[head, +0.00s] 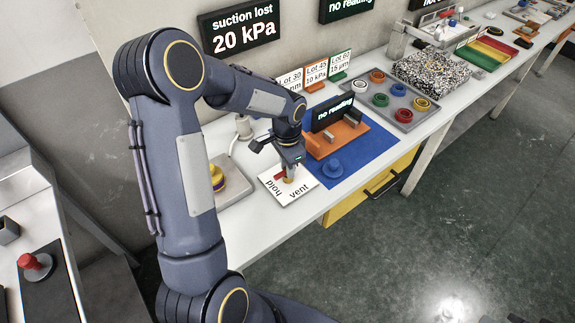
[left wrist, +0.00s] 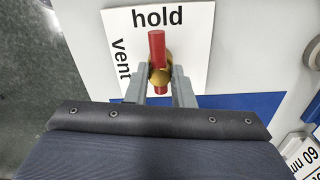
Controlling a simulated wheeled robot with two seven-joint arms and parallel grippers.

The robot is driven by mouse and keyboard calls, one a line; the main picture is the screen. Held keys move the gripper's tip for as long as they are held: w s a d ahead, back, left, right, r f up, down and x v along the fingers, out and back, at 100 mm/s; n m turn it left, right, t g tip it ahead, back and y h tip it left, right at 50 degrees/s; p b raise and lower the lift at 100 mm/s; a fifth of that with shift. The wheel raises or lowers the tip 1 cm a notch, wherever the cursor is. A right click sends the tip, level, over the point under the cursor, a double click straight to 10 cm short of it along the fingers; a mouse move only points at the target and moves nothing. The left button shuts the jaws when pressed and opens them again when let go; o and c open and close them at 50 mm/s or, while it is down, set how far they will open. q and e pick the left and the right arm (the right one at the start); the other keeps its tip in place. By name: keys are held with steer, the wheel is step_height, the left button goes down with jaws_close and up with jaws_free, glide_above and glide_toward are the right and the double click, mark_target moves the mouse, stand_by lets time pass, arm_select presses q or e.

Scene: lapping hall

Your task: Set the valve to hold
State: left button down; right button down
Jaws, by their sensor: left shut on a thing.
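The valve has a red lever (left wrist: 157,45) on a round brass body (left wrist: 164,78), mounted on a white plate (left wrist: 190,25) lettered "hold" and "vent". In the left wrist view the lever points up at the word "hold"; "vent" is to its left. In the head view the red lever (head: 280,176) and the plate (head: 301,197) show under my left gripper (head: 290,166). My left gripper's fingers (left wrist: 160,84) are on either side of the lever, shut on it. The fingers hide part of the lever and brass body. My right gripper is not in view.
A sign (head: 242,28) reads "suction lost 20 kPa". A grey tray (head: 407,125) of coloured rings stands further right.

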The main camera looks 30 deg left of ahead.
arm_select(q)
steer(key=shift+r, duration=0.1)
stand_by(0.3)
steer(key=c, duration=1.3)
jaws_free()
steer(key=shift+o, duration=0.2)
step_height(320, 180, up, 7)
steer(key=shift+r, duration=0.35)
steer(key=shift+s+r, duration=0.15)
steer(key=shift+r, duration=0.15)
steer(key=s+d+r+n+t+h, duration=0.1)
steer(key=s+d+r+n+t, duration=0.1)
steer(key=s, duration=0.5)
steer(key=s+d+r+n+t+h, duration=0.1)
steer(key=s+d+r+n+t, duration=0.1)
steer(key=s, duration=0.5)
steer(key=s+d+r+n+t+h, duration=0.1)
steer(key=s+d+r+n, duration=0.1)
steer(key=s, duration=0.5)
steer(key=shift+s+d+r+n+t+h, duration=0.2)
steer(key=shift+s+d+n+t+h, duration=0.15)
steer(key=shift+d+n, duration=0.65)
